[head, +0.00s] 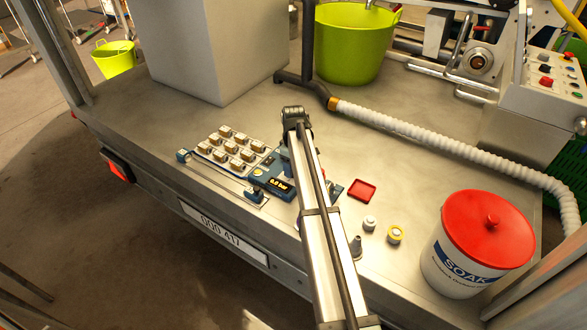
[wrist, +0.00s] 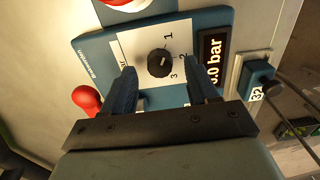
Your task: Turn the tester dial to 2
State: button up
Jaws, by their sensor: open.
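The tester is a blue box with a white panel and a display reading 0.0 bar; it shows in the head view (head: 285,188), partly behind my arm, and in the wrist view (wrist: 100,45). Its black round dial (wrist: 159,63) sits on the white panel, with 1, 2 and 3 printed along its right side. A small light mark shows on the dial's right side; the exact number it points to is hard to tell. My gripper (wrist: 158,68) is open, its blue fingers on either side of the dial in the picture; contact is not clear. In the head view my arm hides the dial.
A red knob (wrist: 87,99) is left of the fingers in the wrist view. In the head view, a tray of several small blocks (head: 232,148) lies left of the tester. A red dish (head: 362,190), small caps and a SOAK bucket (head: 470,250) stand to the right.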

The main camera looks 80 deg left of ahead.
jog(key=shift+f, duration=0.8)
jog(key=shift+c, duration=0.4)
jog(key=c, duration=1)
jog(key=shift+o, duration=0.2)
jog(key=m, duration=0.5)
jog(key=shift+m, duration=0.4)
jog(key=m, duration=0.5)
jog(key=shift+m, duration=0.4)
